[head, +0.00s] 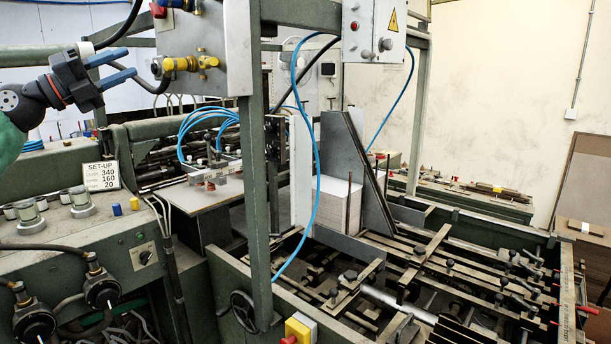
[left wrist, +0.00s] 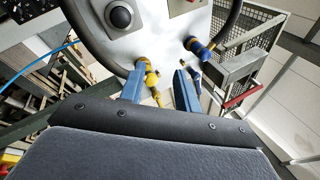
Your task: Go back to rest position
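My left gripper (head: 122,66) is raised at the upper left of the head view, with its two blue fingers apart and nothing between them. The left wrist view also shows its open fingers (left wrist: 160,88), in front of a grey panel with brass and blue fittings. In the head view the fingertips are left of the brass valve (head: 190,64); whether they touch anything there is hard to tell, but they look apart from it. My right gripper is in neither view.
A green feeder machine fills the scene, with a grey upright post (head: 258,200) in the middle. A white stack (head: 333,203) stands behind it. Blue hoses (head: 316,150) hang down. A control console (head: 70,240) is at the left. A warning-sign box (head: 373,30) hangs at the top.

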